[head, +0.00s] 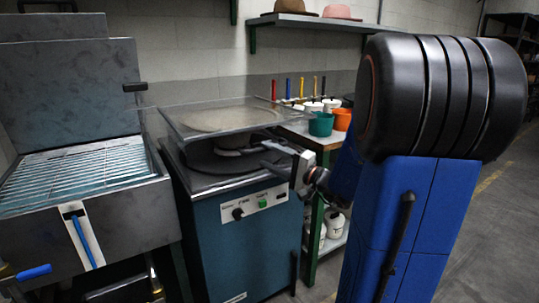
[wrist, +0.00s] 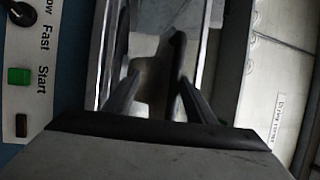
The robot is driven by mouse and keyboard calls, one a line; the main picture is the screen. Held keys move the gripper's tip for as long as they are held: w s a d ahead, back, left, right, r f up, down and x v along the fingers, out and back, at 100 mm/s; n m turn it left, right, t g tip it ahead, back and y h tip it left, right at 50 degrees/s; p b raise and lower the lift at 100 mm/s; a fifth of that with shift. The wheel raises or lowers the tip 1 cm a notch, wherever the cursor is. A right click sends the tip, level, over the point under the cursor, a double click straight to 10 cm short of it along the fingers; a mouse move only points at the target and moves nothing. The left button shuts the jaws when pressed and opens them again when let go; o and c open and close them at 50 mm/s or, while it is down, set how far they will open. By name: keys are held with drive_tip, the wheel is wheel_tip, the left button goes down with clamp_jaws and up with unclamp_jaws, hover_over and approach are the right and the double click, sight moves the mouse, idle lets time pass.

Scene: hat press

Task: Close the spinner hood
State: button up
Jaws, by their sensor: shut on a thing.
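The spinner is a teal cabinet (head: 245,250) with a dark top and a round drum (head: 230,158). Its flat metal hood (head: 220,118) stands raised over the top, with an open gap at the front where the drum shows. My gripper (head: 272,155) is at the hood's front right, above the control panel. In the wrist view my gripper (wrist: 160,100) has its fingers either side of a dark bar-like part (wrist: 177,60), and is shut on it. This part seems to belong to the hood, but the exact contact is hard to see.
A metal basin with a grid (head: 80,165) stands close on the left. A bench with a teal cup (head: 321,124) and an orange cup (head: 342,119) is behind on the right. A shelf with hats (head: 335,12) hangs on the wall. Floor is open at far right.

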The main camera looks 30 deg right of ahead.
idle(0.4)
drive_tip(key=shift+s, duration=0.1)
drive_tip(key=v, duration=1.7)
drive_tip(key=shift+s+r, duration=0.1)
drive_tip(key=shift+s, duration=0.05)
idle(0.5)
